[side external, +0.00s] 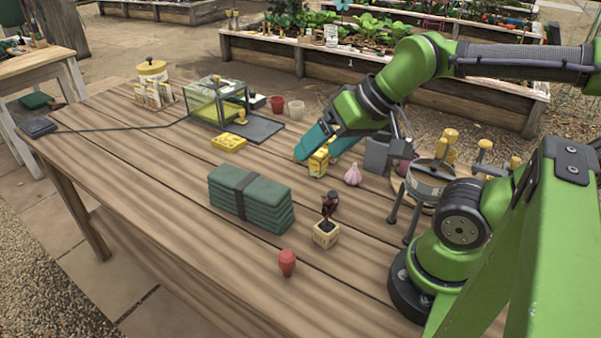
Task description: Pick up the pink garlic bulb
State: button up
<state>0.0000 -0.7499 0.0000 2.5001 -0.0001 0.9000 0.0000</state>
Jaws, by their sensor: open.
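The pink garlic bulb (353,175) stands upright on the wooden table, right of the table's middle. The fingers are open. A small yellow item (318,163) shows at the fingertips. I cannot tell whether the fingers touch it.
A grey container (377,155) and a tripod stand (428,185) are close right of the bulb.

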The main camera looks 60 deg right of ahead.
jog(key=w+d+f+m+g+h, duration=0.1)
jog(key=w+d+f+m, duration=0.1)
jog(key=d, duration=0.2)
jog(key=n+g+h, duration=0.1)
jog(key=n+g, duration=0.5)
jog(key=n, duration=0.4)
send_over(354, 171)
notch_tip(354, 171, down, 5)
jog(key=n, duration=0.3)
jog(key=f, duration=1.6)
jog(key=shift+w+d+f, duration=0.1)
jog(key=shift+d+f, duration=0.15)
jog(key=shift+c, duration=0.3)
jog(key=c, duration=1)
jog(key=shift+r, duration=0.1)
